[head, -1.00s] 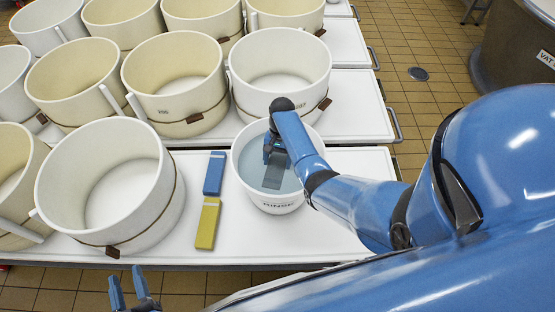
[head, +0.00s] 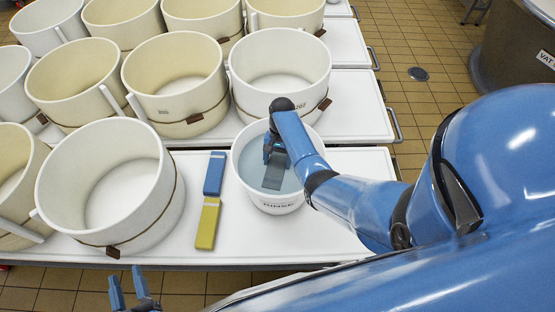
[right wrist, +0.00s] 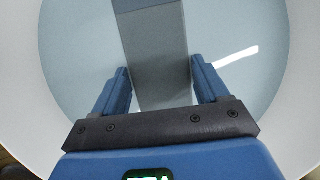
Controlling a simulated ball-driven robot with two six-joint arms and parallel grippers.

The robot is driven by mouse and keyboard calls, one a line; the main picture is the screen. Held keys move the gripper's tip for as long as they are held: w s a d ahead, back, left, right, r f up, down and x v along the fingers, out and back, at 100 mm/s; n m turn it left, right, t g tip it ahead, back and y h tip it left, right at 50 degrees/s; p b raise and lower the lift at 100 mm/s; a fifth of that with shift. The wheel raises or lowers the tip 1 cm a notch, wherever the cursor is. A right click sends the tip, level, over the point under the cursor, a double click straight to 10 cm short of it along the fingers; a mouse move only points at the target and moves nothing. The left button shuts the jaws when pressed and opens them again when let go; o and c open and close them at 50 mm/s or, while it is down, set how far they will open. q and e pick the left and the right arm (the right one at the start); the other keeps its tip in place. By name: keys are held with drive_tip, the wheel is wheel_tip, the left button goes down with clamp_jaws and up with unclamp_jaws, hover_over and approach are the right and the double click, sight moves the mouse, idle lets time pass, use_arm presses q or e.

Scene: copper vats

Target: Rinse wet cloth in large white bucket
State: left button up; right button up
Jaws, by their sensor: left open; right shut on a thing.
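A white bucket (head: 250,192) lettered RINSE, partly filled with clear bluish water, stands on the white table. My right gripper (head: 275,152) reaches down inside its rim. It is shut on a flat grey cloth (head: 272,179) that hangs down into the bucket. In the right wrist view the cloth (right wrist: 158,55) runs between the two blue fingers of the right gripper (right wrist: 160,80), over the water. I cannot tell how deep the cloth is under water. My left gripper (head: 127,285) is open and empty, low in front of the table edge.
A blue block (head: 214,173) and a yellow block (head: 207,223) lie end to end left of the bucket. A large white tub (head: 110,190) stands further left. Several more cream tubs fill the tables behind. The table top (head: 350,180) is clear right of the bucket, under my right arm.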

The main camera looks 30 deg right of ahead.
wheel_tip(320, 180, up, 16)
drive_tip(key=p, duration=1.5)
drive_tip(key=shift+f, duration=0.25)
